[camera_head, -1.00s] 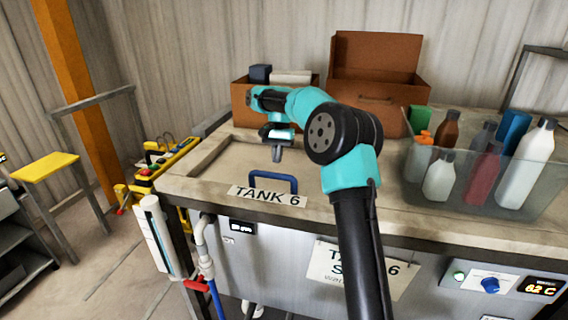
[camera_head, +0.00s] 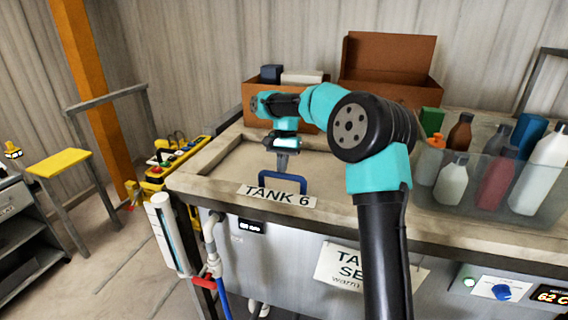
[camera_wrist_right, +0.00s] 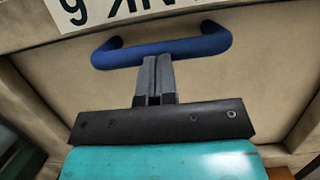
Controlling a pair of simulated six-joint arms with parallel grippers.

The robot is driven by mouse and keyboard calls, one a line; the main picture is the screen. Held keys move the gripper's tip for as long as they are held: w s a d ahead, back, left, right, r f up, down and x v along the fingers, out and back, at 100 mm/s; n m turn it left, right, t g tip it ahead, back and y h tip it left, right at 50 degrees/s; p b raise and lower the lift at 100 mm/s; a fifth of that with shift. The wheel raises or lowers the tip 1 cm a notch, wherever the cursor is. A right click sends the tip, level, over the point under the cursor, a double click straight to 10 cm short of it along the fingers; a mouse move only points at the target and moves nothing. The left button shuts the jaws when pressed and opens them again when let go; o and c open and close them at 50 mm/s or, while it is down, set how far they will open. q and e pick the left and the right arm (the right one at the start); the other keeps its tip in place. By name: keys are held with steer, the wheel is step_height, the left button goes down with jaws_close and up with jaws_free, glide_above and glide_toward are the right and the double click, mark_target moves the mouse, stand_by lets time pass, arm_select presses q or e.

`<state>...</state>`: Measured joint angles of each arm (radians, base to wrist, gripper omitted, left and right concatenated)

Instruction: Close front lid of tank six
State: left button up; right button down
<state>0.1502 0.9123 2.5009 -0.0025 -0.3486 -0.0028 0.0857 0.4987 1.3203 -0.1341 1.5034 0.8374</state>
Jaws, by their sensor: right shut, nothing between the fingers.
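Tank six is marked by the "TANK 6" plate (camera_head: 276,196) on the front rim of its top. The front lid (camera_head: 226,172) is a beige panel that looks flat inside the raised rim. Its blue handle (camera_head: 297,180) stands near the front edge and shows across the wrist view (camera_wrist_right: 205,46). My right gripper (camera_head: 282,170) points down over the lid just behind the handle. In the wrist view its shut fingers (camera_wrist_right: 155,62) meet the edge of the handle bar; I cannot tell if they touch it. They hold nothing. My left gripper is out of view.
A clear bin (camera_head: 426,200) with several bottles stands right of my arm. Cardboard boxes (camera_head: 390,62) sit at the back of the tank top. A yellow control box (camera_head: 160,172) is at the left side. A control panel (camera_head: 500,290) is on the front face.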

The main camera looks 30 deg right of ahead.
steer(key=shift+s+a, duration=0.15)
steer(key=shift+a, duration=0.05)
steer(key=w+d+r, duration=0.2)
steer(key=r, duration=0.3)
steer(key=w+d+r, duration=0.2)
steer(key=d+r, duration=0.1)
steer(key=r, duration=0.2)
steer(key=shift+w+d+r, duration=0.15)
steer(key=shift+w+r, duration=0.05)
steer(key=shift+w, duration=0.05)
stand_by(0.5)
stand_by(0.4)
